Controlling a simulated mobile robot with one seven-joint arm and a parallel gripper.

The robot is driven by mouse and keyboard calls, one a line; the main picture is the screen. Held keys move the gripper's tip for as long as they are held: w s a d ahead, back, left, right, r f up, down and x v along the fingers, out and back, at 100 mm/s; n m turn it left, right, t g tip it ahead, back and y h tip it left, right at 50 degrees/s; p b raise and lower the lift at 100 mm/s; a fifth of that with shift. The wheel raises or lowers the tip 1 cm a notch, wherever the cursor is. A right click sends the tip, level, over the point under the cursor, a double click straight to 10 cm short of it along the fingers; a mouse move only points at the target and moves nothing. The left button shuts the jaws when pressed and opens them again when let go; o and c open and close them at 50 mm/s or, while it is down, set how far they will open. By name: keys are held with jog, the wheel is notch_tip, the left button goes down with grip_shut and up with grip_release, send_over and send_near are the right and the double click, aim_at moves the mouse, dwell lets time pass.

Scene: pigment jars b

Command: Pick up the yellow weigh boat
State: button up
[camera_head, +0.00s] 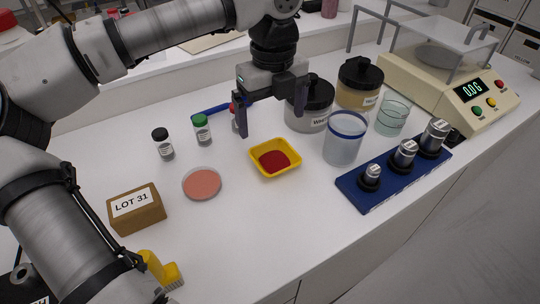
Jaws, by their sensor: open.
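The yellow weigh boat (292,158) sits on the white bench near the middle of the head view. It is a shallow square dish with dark red powder (274,161) in it. My gripper (272,123) is above and behind the boat, pointing down, with its two dark fingers spread apart. Nothing shows between the fingers. The boat is apart from the gripper and fully in view.
Right of the boat stand a blue-rimmed beaker (343,145) and a blue weight rack (384,186). Black-lidded jars (308,120) stand behind. A pink dish (202,184), small vials (163,148) and a LOT 31 box (136,211) are left. The bench in front is clear.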

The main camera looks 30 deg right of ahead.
send_over(274, 162)
jog(key=f, duration=0.5)
jog(key=shift+a, duration=0.25)
jog(key=shift+s+d+f+p, duration=0.15)
jog(key=shift+f+p, duration=0.45)
jog(key=shift+f, duration=0.75)
jog(key=shift+w+d+f+p, duration=0.15)
jog(key=shift+f+p, duration=0.4)
jog(key=shift+f, duration=0.75)
jog(key=c, duration=1)
